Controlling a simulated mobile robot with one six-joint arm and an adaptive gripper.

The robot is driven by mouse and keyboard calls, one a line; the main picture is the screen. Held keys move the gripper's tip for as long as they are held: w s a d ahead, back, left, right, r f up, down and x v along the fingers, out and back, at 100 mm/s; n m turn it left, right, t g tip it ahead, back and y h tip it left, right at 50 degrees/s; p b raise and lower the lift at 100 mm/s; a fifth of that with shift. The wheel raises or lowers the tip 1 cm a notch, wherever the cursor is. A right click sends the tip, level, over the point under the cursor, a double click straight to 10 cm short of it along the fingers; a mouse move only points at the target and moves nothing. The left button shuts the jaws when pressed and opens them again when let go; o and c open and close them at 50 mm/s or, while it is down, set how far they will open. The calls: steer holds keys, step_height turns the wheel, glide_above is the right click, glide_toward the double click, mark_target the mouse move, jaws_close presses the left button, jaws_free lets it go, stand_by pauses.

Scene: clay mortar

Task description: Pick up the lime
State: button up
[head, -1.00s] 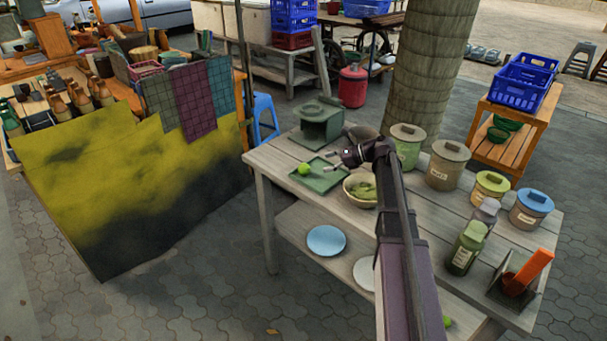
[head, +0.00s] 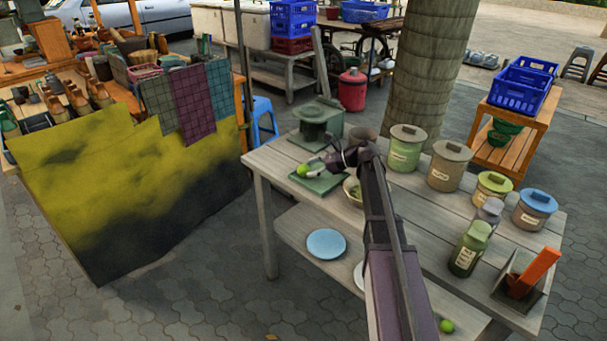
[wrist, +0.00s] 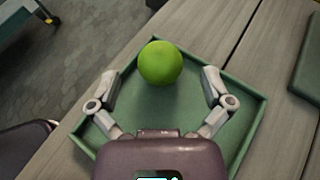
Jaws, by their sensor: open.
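A round green lime (wrist: 160,63) lies in a shallow green tray (wrist: 246,92) on the wooden table. In the head view the lime (head: 303,170) sits on the left part of the tray (head: 322,187). My gripper (wrist: 161,82) is open and empty, its fingers spread on either side just short of the lime. In the head view my gripper (head: 316,169) is close above the tray, to the right of the lime, and partly hidden by my arm. A second green lime (head: 447,326) lies on the lower shelf at the front.
A green stand (head: 318,122) is behind the tray. A bowl (head: 352,192) to the tray's right is partly covered by my arm. Several lidded jars (head: 447,166), bottles (head: 468,250) and a box with an orange handle (head: 530,275) stand farther right. A blue plate (head: 326,243) lies on the lower shelf.

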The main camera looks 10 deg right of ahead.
steer(key=shift+b+x, duration=0.35)
steer(key=shift+x, duration=1.1)
steer(key=c, duration=1.2)
